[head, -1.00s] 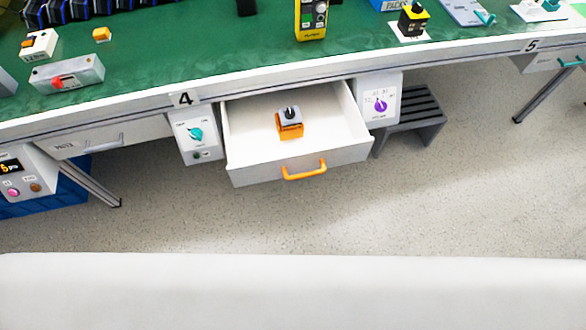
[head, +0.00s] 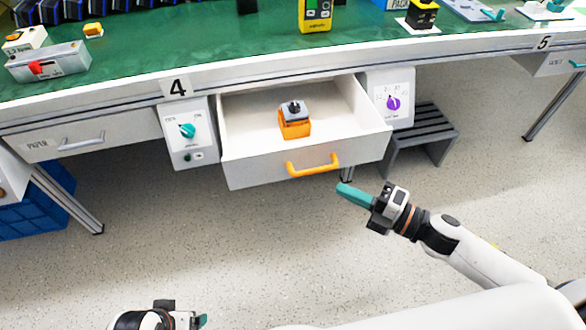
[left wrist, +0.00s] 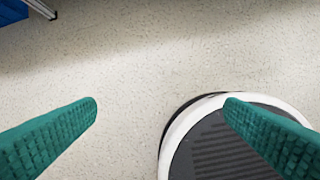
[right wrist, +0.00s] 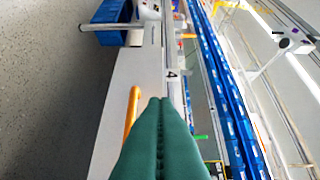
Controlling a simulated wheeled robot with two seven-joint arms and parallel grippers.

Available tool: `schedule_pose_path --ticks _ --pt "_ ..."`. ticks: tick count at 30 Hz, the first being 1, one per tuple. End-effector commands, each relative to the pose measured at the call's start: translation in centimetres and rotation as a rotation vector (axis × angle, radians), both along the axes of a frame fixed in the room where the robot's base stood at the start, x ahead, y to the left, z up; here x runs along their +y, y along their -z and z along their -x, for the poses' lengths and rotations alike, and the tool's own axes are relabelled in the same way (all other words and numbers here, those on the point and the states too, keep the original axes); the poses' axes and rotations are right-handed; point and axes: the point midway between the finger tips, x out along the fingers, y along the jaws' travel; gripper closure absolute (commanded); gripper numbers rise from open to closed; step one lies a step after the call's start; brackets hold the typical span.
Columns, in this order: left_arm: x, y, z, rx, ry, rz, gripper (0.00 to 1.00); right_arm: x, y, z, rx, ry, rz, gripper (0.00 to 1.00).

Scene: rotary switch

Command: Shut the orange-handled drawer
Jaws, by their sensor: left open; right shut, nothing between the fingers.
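The drawer (head: 255,170) with the orange handle (head: 313,165) is pulled out under the bench in the head view. An orange box with a grey top and black knob (head: 294,122) sits inside it. My right gripper (head: 342,187) is shut and empty, just in front of and to the right of the handle, apart from it in the head view. In the right wrist view, the orange handle (right wrist: 132,108) shows left of the shut green fingers (right wrist: 160,102).
Switch panels with a teal knob (head: 187,131) and a purple knob (head: 393,104) flank the drawer. A grey slatted stool (head: 420,135) stands right of it. A closed paper drawer (head: 75,140) is at the left. The floor in front is clear.

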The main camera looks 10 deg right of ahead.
Motion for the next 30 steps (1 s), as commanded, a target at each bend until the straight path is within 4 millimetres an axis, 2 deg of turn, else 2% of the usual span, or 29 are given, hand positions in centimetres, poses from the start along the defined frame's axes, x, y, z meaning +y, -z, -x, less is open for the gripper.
schedule_pose_path --ticks 8,21,24,30 --pt "0.0 -0.8 0.1 -0.006 0.0 0.0 0.08 2.1 -0.3 -1.9 -0.009 -0.004 0.0 1.0" --pt "0.0 -0.9 0.1 -0.005 -0.001 0.0 0.08 7.6 -0.4 -7.1 -0.007 -0.004 -0.002 1.0" --pt "0.1 -1.0 0.2 -0.003 -0.001 0.0 0.08 7.4 -0.2 -8.6 -0.006 -0.001 0.002 1.0" --pt "0.0 -2.2 0.1 -0.018 -0.002 0.002 0.08 7.4 -0.1 -10.3 -0.003 -0.001 0.0 1.0"
